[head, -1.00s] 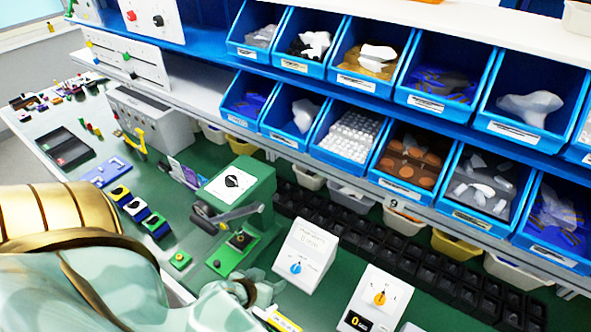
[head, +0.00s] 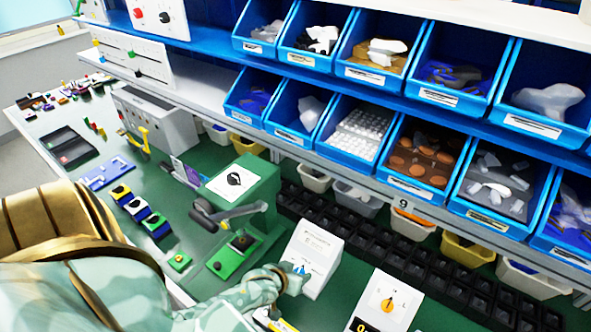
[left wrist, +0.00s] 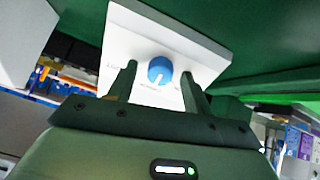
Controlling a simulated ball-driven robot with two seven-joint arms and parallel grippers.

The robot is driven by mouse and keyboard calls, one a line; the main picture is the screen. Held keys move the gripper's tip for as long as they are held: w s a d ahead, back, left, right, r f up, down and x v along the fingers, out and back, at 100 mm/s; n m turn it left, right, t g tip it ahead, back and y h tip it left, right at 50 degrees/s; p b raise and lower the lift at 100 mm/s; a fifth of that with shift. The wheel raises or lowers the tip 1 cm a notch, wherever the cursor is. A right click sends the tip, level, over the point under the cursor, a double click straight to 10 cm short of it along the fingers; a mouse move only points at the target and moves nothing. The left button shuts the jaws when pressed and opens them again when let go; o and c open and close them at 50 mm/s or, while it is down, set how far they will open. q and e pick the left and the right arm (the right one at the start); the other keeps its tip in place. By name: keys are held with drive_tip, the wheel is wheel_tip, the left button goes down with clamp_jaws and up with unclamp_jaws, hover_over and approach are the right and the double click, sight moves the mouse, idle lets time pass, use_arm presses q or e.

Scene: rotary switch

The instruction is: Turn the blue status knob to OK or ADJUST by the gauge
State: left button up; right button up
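The blue knob (head: 299,269) sits on the sloped face of a white box (head: 318,250) on the green bench. In the left wrist view the knob (left wrist: 160,70) has a white pointer line toward the bottom of the picture; the small labels around it are not legible. My left gripper (head: 288,276) is at the knob. Its two fingers (left wrist: 159,76) are open, one on either side of the knob, with a gap visible on both sides. A second white box (head: 392,294) with an orange knob (head: 387,305) has a dark display, partly cut off. My right gripper is not in view.
A green box with a lever (head: 245,190) stands left of the white box. A row of black trays (head: 400,258) runs behind, under shelves of blue bins (head: 415,160). Green bench surface shows between the two white boxes.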

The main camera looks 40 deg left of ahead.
use_arm(q)
drive_tip(key=c, duration=0.9)
drive_tip(key=shift+m, duration=0.4)
drive_tip(key=shift+r+m+p, duration=0.1)
drive_tip(key=shift+m+p, duration=0.75)
drive_tip(key=shift+m, duration=0.15)
drive_tip(key=m+p, duration=0.1)
drive_tip(key=m, duration=0.1)
drive_tip(key=shift+m, duration=0.4)
drive_tip(key=m+p, duration=0.1)
drive_tip(key=m, duration=0.2)
drive_tip(key=shift+g+h, duration=0.3)
drive_tip(key=shift+h, duration=0.1)
drive_tip(key=shift+m+p, duration=0.65)
drive_tip(key=shift+m, duration=1.15)
